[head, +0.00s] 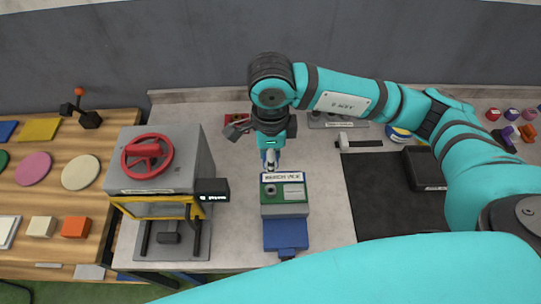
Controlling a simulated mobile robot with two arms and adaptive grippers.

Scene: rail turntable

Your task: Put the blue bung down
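My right gripper (270,160), on the teal arm that comes in from the right, points down just behind the labelled vice (285,210). A small blue patch at its fingertips looks like the blue bung (264,155), held between the fingers. The bung is mostly hidden and too small to make out its shape. The vice has a green top with a dark round part and a blue lower body. Whether the fingertips touch anything below cannot be told. My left gripper is not in view.
A grey press with a red handwheel (147,155) stands left of the vice. A wooden table (60,195) with coloured discs and blocks is at far left. A black mat (385,205) lies right, with bare bench between. Small coloured pieces (510,130) sit at far right.

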